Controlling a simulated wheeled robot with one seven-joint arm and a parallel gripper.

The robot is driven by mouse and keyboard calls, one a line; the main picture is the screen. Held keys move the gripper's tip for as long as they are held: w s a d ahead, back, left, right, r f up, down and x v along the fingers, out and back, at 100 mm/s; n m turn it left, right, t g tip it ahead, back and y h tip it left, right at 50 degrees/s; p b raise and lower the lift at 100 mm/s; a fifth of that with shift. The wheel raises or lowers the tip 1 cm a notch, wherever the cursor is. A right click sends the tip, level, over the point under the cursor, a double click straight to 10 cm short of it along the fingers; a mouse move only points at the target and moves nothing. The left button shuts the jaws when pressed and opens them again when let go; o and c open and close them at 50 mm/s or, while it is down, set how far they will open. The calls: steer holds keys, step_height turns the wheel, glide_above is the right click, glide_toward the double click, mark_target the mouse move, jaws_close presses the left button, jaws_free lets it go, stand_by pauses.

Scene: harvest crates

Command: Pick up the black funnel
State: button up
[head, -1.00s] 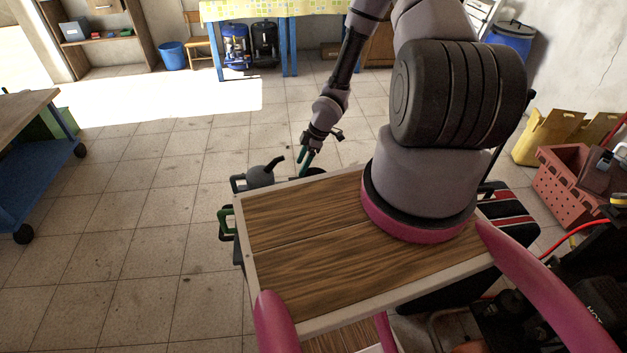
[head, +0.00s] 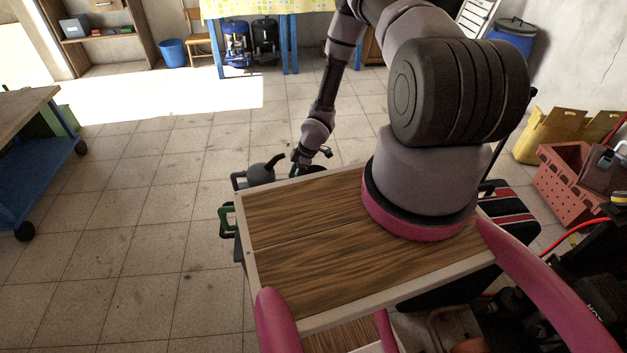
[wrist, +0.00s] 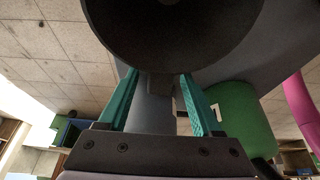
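The black funnel (wrist: 170,35) fills the top of the wrist view, its wide dark cone facing the camera and its narrow neck low. In the head view only a dark bit of it (head: 318,170) shows beside the crate-top edge, mostly behind my arm. My gripper (wrist: 158,75) has its two teal fingers apart, one on each side of the funnel's neck; a small gap seems to show on both sides. In the head view my gripper (head: 304,168) is low beside the wooden top, its fingertips hard to make out.
A grey watering can (head: 262,173) stands just left of the gripper. A green container with a white mark (wrist: 240,120) is close on the right in the wrist view. The wooden top (head: 330,235) lies in front. Tiled floor to the left is clear.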

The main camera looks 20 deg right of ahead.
jaws_close()
steer(key=shift+r, duration=0.1)
